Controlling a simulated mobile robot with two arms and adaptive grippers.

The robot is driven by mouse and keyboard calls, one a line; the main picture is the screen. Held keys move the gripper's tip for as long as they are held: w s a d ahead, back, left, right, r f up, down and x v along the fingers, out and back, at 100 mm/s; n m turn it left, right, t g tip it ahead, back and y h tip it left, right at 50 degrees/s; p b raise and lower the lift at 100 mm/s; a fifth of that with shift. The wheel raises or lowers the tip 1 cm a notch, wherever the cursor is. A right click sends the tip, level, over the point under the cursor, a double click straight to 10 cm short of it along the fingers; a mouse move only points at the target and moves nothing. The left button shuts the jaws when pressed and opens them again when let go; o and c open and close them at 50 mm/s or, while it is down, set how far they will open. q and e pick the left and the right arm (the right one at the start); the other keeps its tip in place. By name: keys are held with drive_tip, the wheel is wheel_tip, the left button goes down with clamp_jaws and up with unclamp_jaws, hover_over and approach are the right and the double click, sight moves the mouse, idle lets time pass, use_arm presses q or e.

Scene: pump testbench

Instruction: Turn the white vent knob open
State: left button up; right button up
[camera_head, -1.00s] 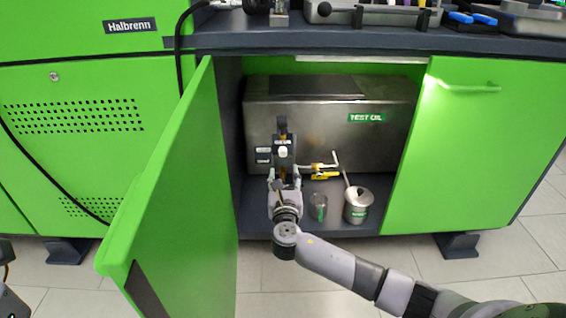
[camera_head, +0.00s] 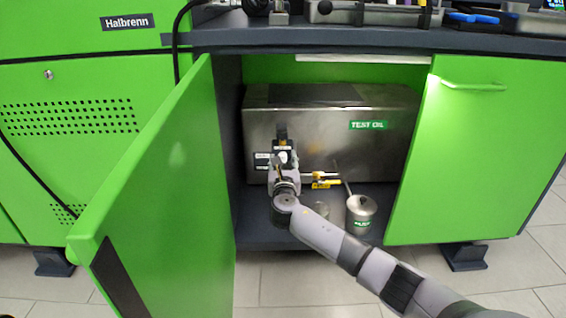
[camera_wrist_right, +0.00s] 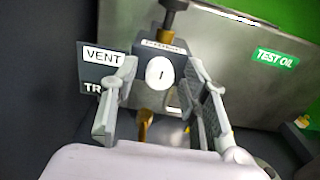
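The white vent knob (camera_wrist_right: 160,72) is a round white disc with a dark upright mark, on a grey block beside the VENT label (camera_wrist_right: 102,55). In the head view the knob (camera_head: 283,157) is small and partly covered by my right gripper (camera_head: 284,166). In the wrist view the two fingers of my right gripper (camera_wrist_right: 160,66) stand apart, one on each side of the knob. Gaps show between the fingers and the knob, and nothing is held. My left gripper is not in view.
The steel TEST OIL tank (camera_head: 335,150) fills the back of the cabinet. A yellow-handled valve (camera_head: 324,183) and a metal can (camera_head: 360,212) are to the right of my gripper. The open green door (camera_head: 150,200) stands on the left.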

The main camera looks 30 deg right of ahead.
clamp_jaws()
